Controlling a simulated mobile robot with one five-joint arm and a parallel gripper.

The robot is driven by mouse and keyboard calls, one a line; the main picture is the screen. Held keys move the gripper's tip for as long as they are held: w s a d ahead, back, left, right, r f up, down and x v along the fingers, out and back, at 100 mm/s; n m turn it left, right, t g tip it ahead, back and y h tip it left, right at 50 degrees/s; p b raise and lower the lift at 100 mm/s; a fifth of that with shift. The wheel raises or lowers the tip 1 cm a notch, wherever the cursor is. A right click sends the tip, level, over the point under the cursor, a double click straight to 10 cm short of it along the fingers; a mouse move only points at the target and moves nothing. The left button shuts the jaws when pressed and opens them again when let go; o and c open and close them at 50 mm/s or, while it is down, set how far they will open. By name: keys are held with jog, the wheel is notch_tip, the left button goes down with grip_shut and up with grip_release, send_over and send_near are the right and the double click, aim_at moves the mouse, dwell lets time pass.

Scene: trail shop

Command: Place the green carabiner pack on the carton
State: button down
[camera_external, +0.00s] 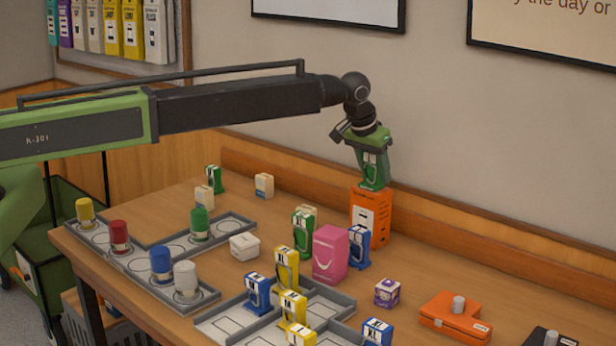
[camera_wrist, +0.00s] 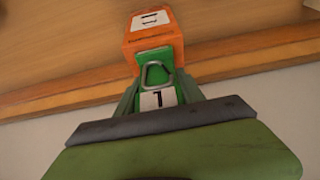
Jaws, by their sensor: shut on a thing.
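My gripper (camera_external: 371,152) is at the back of the table, pointing down over the orange carton (camera_external: 368,212). It is shut on a green carabiner pack (camera_external: 374,172), which is upright at the carton's top. I cannot tell whether the pack's bottom touches the carton. In the wrist view the pack (camera_wrist: 154,58) sits between the fingers, showing its metal loop and a white label with a "1". The orange carton (camera_wrist: 152,32) shows just beyond it. Other green packs stand on the table, one beside the pink pack (camera_external: 303,232) and one at the far left (camera_external: 213,178).
A pink bag-shaped pack (camera_external: 330,254) and a blue pack (camera_external: 358,247) stand close in front of the carton. Grey trays (camera_external: 145,262) with coloured cylinders and packs fill the front. An orange case (camera_external: 455,318) lies at right. The wall is close behind.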

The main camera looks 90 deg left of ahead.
jog(key=shift+r, duration=0.2)
jog(key=shift+f, duration=0.25)
jog(key=c, duration=0.7)
grip_release()
jog(key=shift+r, duration=0.1)
jog(key=shift+s+r+p, duration=0.1)
jog(key=shift+r+p, duration=0.4)
jog(key=p+v, duration=1)
jog(key=v, duration=0.1)
jog(key=shift+d+r, duration=0.1)
jog(key=shift+d, duration=0.05)
